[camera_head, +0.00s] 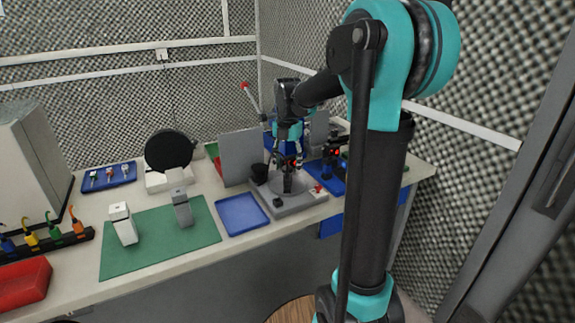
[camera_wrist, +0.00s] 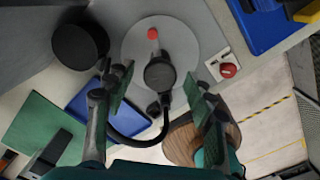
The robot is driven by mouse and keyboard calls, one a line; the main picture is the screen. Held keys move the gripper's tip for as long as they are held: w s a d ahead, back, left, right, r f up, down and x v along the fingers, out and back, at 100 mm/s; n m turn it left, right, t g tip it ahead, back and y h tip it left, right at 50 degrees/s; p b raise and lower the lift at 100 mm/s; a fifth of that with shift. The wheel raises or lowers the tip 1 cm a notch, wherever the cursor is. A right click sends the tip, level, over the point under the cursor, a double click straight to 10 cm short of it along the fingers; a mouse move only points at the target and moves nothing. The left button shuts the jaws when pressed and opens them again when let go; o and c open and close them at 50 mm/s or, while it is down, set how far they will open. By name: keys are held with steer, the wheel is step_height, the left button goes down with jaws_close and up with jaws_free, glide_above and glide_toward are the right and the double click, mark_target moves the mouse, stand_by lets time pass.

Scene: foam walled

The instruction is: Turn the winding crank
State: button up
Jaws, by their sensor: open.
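A grey round plate (camera_head: 300,184) sits on a flat grey base (camera_head: 297,204) on the bench; the plate also shows in the wrist view (camera_wrist: 187,38). I cannot tell for certain which of these parts is the winding crank. My gripper (camera_wrist: 157,82) is open above the plate, its two fingers apart on either side of the dark part. I see no clear contact. In the head view my gripper (camera_head: 290,176) hides part of the plate.
A black cylinder (camera_wrist: 80,44) stands left of the plate, and a red button (camera_wrist: 228,70) is to its right. A grey upright panel (camera_head: 240,157) stands behind.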

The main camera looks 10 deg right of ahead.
steer(key=shift+c, duration=0.6)
steer(key=c, duration=1)
steer(key=shift+c, duration=0.2)
steer(key=shift+m, duration=0.6)
